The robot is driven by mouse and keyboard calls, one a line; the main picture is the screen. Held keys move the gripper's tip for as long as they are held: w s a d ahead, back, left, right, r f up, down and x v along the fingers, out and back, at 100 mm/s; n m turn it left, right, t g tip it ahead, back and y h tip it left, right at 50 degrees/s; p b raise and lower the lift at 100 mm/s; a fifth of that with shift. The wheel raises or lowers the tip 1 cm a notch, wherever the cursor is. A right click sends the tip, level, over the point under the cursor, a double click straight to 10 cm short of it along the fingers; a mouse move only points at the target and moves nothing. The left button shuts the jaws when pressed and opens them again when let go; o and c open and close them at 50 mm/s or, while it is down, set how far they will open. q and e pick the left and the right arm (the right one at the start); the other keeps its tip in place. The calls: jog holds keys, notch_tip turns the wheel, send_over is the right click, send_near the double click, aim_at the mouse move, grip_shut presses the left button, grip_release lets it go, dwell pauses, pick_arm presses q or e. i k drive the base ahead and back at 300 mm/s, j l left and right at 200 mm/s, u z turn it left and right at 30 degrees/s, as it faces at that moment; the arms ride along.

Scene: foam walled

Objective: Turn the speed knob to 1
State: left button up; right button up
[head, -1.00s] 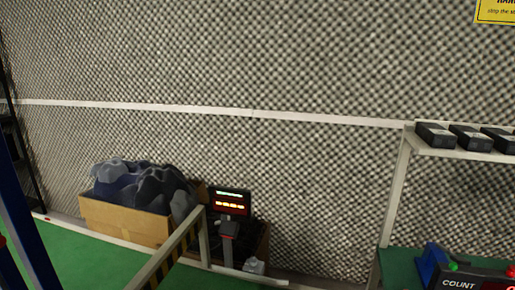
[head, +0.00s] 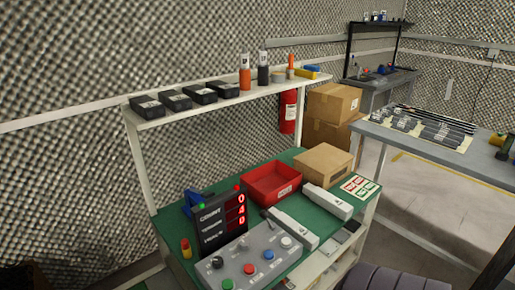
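A grey control box (head: 250,262) lies on the green-topped bench (head: 165,218) at the bottom centre of the head view. Its top carries a black knob (head: 217,262), a green button (head: 227,284), a red button (head: 249,269), a blue button (head: 269,255) and a pale round control (head: 286,242). The labels are too small to read, so I cannot tell which control is the speed knob or its setting. A black display (head: 222,218) marked COUNT stands behind the box with red digits. Neither of my grippers is in view.
A red tray (head: 272,183), a cardboard box (head: 323,165) and white long boxes (head: 328,201) sit on the bench. A shelf (head: 160,117) with black boxes and bottles runs above it. A grey table (head: 390,137) stands at right. A small red-and-yellow item (head: 186,248) is left of the display.

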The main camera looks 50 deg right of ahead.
aim_at(217, 262)
jog(key=z, duration=1.6)
jog(key=j+z, duration=0.15)
jog(key=k+j, duration=0.05)
jog(key=j, duration=0.05)
